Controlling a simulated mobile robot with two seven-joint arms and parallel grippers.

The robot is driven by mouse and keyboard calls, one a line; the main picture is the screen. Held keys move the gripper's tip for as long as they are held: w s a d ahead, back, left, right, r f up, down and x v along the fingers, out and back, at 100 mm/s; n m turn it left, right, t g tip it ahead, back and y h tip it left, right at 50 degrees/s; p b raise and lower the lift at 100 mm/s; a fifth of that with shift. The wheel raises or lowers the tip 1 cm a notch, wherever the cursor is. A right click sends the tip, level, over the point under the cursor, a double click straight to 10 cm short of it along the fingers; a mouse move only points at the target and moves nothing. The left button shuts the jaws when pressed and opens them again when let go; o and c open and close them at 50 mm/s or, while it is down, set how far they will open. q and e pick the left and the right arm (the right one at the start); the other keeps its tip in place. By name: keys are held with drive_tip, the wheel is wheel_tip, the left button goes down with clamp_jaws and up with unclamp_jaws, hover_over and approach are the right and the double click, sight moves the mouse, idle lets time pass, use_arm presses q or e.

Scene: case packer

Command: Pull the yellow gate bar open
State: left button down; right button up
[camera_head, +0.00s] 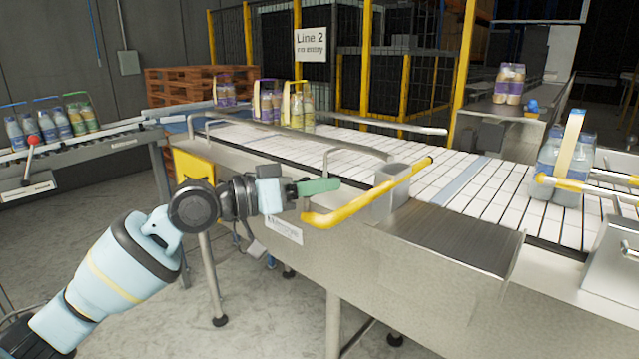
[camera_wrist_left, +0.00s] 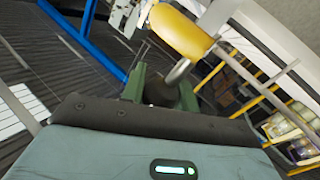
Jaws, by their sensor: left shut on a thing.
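The yellow gate bar (camera_head: 375,195) slants along the front of the conveyor, from a bent near end at lower left to a far end at upper right, passing a grey metal block. My left gripper (camera_head: 322,187) comes in from the left, its green fingers close to the bar's near end. In the left wrist view, the green fingers (camera_wrist_left: 162,90) are shut around a dark grey part just below a metal rod and a rounded yellow piece (camera_wrist_left: 180,35). The exact gripped part is partly hidden. My right gripper is not in view.
The white slatted conveyor (camera_head: 470,190) has metal guide rails (camera_head: 330,145). Bottle packs (camera_head: 285,105) stand at its far end, another pack (camera_head: 560,165) at right. A side conveyor (camera_head: 90,150) with bottle packs is at left. Grey floor is open at lower left.

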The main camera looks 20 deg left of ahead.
use_arm(q)
drive_tip(key=c, duration=1.1)
unclamp_jaws()
drive_tip(key=shift+o, duration=0.2)
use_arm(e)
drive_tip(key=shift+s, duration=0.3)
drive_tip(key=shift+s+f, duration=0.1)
use_arm(q)
drive_tip(key=shift+s+a+f, duration=0.1)
drive_tip(key=shift+s+a, duration=0.2)
drive_tip(key=shift+a, duration=0.05)
drive_tip(key=b+v, duration=0.2)
drive_tip(key=v, duration=0.5)
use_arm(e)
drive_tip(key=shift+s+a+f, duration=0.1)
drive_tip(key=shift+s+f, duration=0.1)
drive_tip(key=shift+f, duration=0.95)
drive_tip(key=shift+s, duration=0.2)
